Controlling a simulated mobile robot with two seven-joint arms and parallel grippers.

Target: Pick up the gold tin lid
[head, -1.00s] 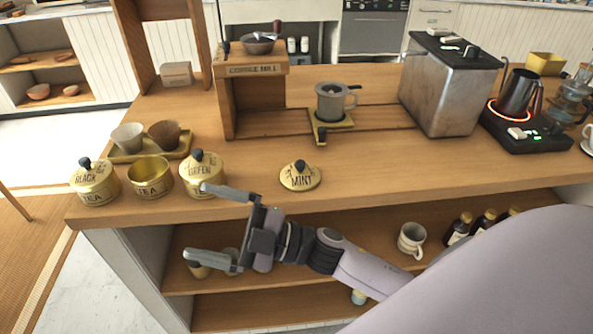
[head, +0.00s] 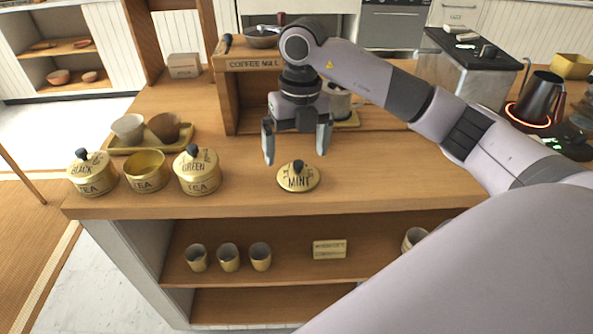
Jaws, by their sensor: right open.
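The gold tin lid (head: 298,179), marked MINT and with a black knob, lies flat on the wooden counter near its front edge. My right gripper (head: 296,155) points down above and just behind the lid. Its two fingers are spread wide, one on each side of the knob as seen here, with nothing between them. An open gold tea tin (head: 146,172) without a lid stands left on the counter, between the lidded BLACK tin (head: 92,174) and the lidded GREEN tin (head: 197,171). My left gripper is not in view.
A wooden coffee mill stand (head: 247,66) is behind my right gripper. A steel machine (head: 446,70) and a kettle (head: 541,98) stand right. Cups and a small sign (head: 330,249) are on the shelf below.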

